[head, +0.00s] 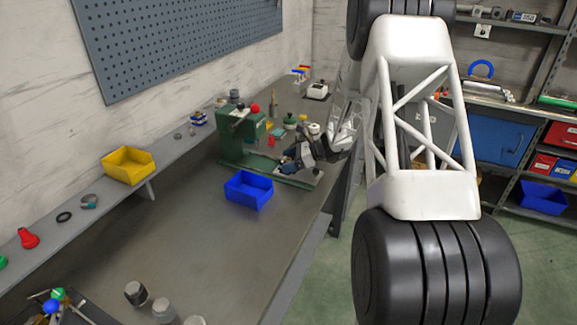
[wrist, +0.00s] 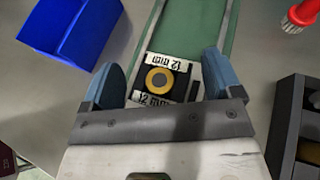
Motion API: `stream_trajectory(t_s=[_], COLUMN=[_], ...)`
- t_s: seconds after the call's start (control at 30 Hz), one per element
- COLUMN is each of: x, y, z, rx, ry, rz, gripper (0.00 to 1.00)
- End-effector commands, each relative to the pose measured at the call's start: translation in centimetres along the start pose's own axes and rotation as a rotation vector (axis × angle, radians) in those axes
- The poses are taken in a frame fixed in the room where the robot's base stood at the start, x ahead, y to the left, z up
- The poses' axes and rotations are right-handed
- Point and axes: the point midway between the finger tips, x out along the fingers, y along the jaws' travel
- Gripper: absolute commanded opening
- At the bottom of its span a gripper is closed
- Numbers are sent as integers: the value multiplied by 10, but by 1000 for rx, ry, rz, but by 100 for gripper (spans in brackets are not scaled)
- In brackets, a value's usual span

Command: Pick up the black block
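The black block (wrist: 159,80) shows in the wrist view with a brass-coloured ring around a dark centre on its top. White "12 mm" labels lie along two of its sides. It sits on the green base (wrist: 200,22) of a machine. My gripper (wrist: 160,64) is open, its blue fingers on the left and right of the block with gaps on both sides. I cannot tell how far the fingertips are above it. In the head view my gripper (head: 301,158) is low over the machine's base, and I cannot make out the block there.
A blue bin (head: 249,189) stands in front of the machine and shows at the upper left of the wrist view (wrist: 72,30). The green machine (head: 238,135) rises left of my gripper. A red-topped item (wrist: 303,14) is at upper right.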

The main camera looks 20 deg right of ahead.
Motion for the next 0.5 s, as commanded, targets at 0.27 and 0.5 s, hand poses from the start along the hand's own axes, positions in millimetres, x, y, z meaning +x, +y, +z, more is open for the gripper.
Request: stream_trajectory(t_s=[0.27,0.5], x=[0,0], y=[0,0], z=[0,0], rx=[0,0], ry=[0,0], rz=[0,0], gripper=[42,35])
